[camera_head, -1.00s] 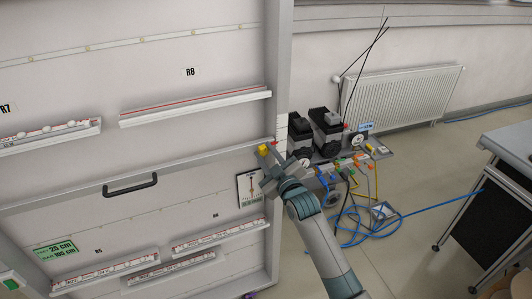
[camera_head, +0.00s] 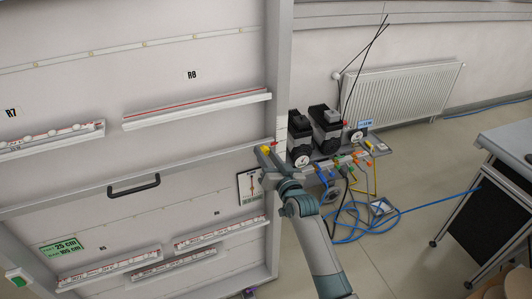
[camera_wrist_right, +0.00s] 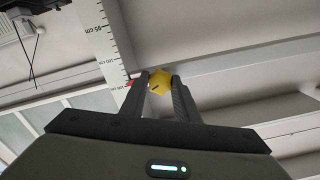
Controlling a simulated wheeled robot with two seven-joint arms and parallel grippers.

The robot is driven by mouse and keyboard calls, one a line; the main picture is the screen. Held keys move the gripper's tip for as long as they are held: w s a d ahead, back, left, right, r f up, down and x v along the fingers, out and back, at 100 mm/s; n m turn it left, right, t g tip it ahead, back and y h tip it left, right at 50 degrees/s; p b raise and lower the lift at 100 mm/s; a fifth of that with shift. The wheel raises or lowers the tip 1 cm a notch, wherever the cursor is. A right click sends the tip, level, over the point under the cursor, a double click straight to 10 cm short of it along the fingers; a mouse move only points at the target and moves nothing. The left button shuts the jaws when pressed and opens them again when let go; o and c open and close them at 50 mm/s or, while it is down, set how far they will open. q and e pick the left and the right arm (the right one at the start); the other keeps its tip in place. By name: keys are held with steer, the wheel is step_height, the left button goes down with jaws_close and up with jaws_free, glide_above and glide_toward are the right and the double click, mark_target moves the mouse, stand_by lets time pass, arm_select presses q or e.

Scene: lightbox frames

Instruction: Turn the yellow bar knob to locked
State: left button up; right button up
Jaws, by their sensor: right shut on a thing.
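The yellow bar knob (camera_head: 264,150) sits on the frame of the white panel, near its right edge. In the wrist view the knob (camera_wrist_right: 159,82) shows between the two dark fingertips. My right gripper (camera_head: 268,156) is shut on it, and its fingers partly hide the knob's sides. A small red mark (camera_wrist_right: 129,83) lies just left of the knob in the wrist view. A card with a red and black upright drawing (camera_head: 250,186) is on the panel below the knob. My left gripper is not in view.
A black handle (camera_head: 134,184) is on the panel, left of the knob. Narrow white rails (camera_head: 197,107) stick out above and below. At right a shelf with black devices (camera_head: 326,128) and cables stands close to my right arm. Blue hose (camera_head: 400,212) lies on the floor.

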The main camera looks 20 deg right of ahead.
steer(key=m, duration=0.3)
steer(key=m+p, duration=0.1)
steer(key=shift+r+m, duration=0.25)
steer(key=shift+m, duration=0.15)
steer(key=o, duration=1)
steer(key=shift+o, duration=0.2)
steer(key=shift+f, duration=0.1)
steer(key=shift+s+f, duration=0.2)
steer(key=shift+s, duration=0.25)
steer(key=s+d+b, duration=0.1)
steer(key=s+b, duration=0.4)
steer(key=s, duration=1.1)
steer(key=shift+s+d+r, duration=0.2)
steer(key=shift+d, duration=0.15)
